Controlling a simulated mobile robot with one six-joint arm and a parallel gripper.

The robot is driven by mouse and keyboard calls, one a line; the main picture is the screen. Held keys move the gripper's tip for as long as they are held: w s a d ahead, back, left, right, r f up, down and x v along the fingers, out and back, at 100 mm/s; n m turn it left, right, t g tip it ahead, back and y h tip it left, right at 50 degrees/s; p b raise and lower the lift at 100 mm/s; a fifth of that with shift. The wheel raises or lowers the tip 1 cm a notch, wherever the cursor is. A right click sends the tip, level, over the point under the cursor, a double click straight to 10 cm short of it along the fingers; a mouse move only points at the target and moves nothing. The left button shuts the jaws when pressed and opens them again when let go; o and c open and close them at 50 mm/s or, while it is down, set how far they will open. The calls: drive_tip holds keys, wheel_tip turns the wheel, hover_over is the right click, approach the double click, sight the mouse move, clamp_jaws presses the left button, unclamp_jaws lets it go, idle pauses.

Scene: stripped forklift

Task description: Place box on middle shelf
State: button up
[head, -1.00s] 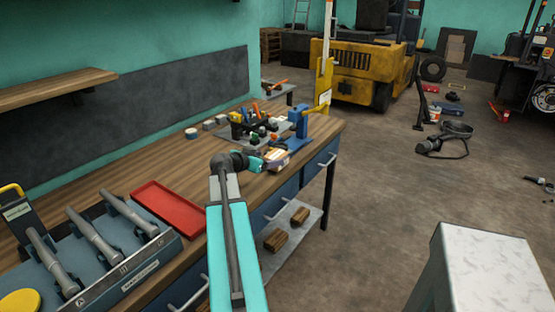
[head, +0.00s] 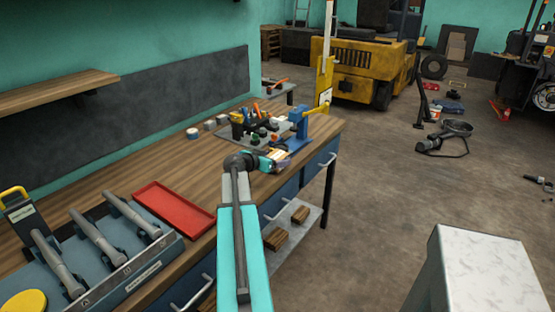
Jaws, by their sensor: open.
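A small pale box-like item with orange and dark parts (head: 282,155) is at the right part of the workbench, near the blue vise; I cannot tell for sure that it is the box. My gripper (head: 275,163), teal with a dark wrist, is right at this item and partly covers it. Its jaws are open, but too small to see whether they touch or surround the item. A grey shelf (head: 306,228) under the bench's right end holds two brown wooden blocks. A wooden wall shelf (head: 50,92) is at upper left, its visible top bare. I cannot tell which shelf is the middle one.
The wooden workbench (head: 160,170) carries a red tray (head: 172,207), a grey tool holder (head: 150,268), several tools and a blue vise (head: 299,122). A white-topped block (head: 485,265) stands at lower right.

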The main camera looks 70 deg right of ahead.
sight(277, 155)
drive_tip(key=shift+x, duration=1.05)
drive_tip(key=shift+c, duration=0.3)
drive_tip(key=c, duration=1.4)
drive_tip(key=shift+r, duration=0.25)
drive_tip(key=shift+r+b, duration=0.55)
drive_tip(key=shift+r, duration=0.9)
drive_tip(key=s+a+b, duration=0.1)
drive_tip(key=a, duration=0.3)
drive_tip(key=s+a+b, duration=0.1)
drive_tip(key=a+b, duration=0.1)
drive_tip(key=a, duration=0.2)
drive_tip(key=s+a+r+b, duration=0.1)
drive_tip(key=a+b, duration=0.1)
drive_tip(key=a, duration=0.3)
drive_tip(key=shift+s+r, duration=0.1)
drive_tip(key=shift+s, duration=0.3)
